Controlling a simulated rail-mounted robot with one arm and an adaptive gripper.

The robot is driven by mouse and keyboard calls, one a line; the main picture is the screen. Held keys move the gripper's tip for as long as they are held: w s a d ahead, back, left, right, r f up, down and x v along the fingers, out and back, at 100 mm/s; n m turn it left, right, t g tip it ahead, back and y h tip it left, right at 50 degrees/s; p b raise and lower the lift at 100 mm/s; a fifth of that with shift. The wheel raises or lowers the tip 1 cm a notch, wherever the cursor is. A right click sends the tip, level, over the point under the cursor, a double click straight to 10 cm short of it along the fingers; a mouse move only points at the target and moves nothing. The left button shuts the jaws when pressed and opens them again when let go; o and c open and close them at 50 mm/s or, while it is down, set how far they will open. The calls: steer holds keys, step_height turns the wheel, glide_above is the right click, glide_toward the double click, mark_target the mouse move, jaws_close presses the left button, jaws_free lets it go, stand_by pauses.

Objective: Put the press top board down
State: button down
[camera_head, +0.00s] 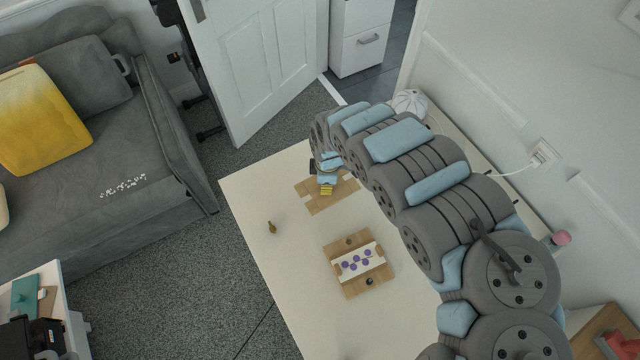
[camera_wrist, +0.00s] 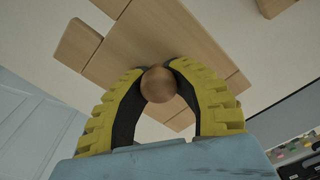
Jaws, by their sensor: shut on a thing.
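The press top board (camera_head: 318,204) is a light wooden board with notched edges, at the far part of the white table. My gripper (camera_head: 327,189) is over it, with yellow fingers. In the wrist view my gripper (camera_wrist: 160,95) is shut on a round brown knob (camera_wrist: 158,85) at the board (camera_wrist: 150,32). I cannot tell whether the board touches the table or hangs just above it. Nearer on the table lies a similar wooden board (camera_head: 343,285), with a white sheet (camera_head: 376,262) bearing several purple flowers, and a dark knob at each end.
A small brass-coloured piece (camera_head: 272,227) stands on the white table (camera_head: 300,310), left of the boards. A white cap-like object (camera_head: 409,102) is at the back by the wall. My arm covers the table's right side.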

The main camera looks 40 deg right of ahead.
steer(key=w+f, duration=0.1)
steer(key=w+d+f+b, duration=0.1)
steer(key=shift+w+f, duration=0.2)
steer(key=shift+w, duration=0.2)
steer(key=shift+w+d+f, duration=0.35)
steer(key=shift+w+f, duration=0.35)
steer(key=shift+f, duration=0.1)
steer(key=shift+d+f+b, duration=0.1)
steer(key=shift+f+b, duration=0.2)
steer(key=shift+w+d+f, duration=0.2)
steer(key=shift+w+f, duration=0.35)
steer(key=shift+w, duration=0.15)
steer(key=shift+d+f, duration=0.15)
steer(key=shift+d, duration=0.1)
steer(key=shift+w+f+b, duration=0.1)
steer(key=shift+b, duration=0.2)
steer(key=shift+f+b, duration=0.45)
steer(key=shift+f, duration=1.3)
